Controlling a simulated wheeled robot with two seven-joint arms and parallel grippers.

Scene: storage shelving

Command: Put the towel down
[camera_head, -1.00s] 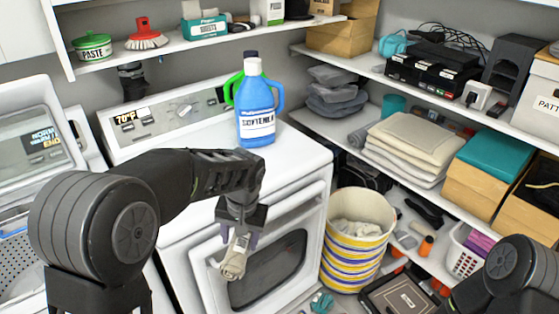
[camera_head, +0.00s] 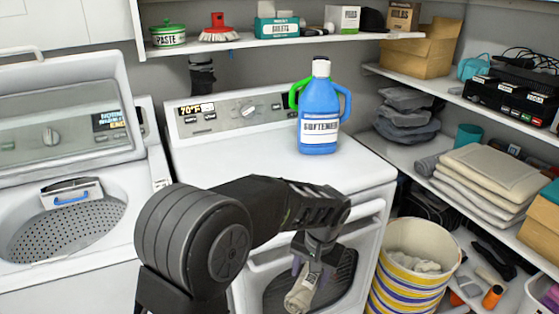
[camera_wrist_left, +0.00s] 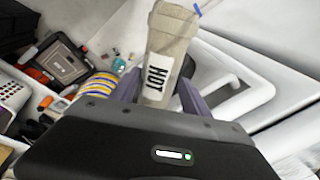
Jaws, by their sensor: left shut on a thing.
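My left gripper (camera_head: 307,270) is shut on a beige towel (camera_head: 299,295), which hangs from its fingers in front of the dryer's front in the head view. In the left wrist view, the towel (camera_wrist_left: 172,40) sticks out between the purple fingers of the left gripper (camera_wrist_left: 160,88). It has a white label reading "HOT". The towel's lower end is near the bottom of the head view. I cannot tell whether it touches the dryer. My right gripper is not in view.
A washer (camera_head: 75,222) with its lid raised stands on the left. A striped basket (camera_head: 412,270) holding cloth stands right of the dryer. Folded towels (camera_head: 490,175) lie on the right shelf. The front dryer top is clear.

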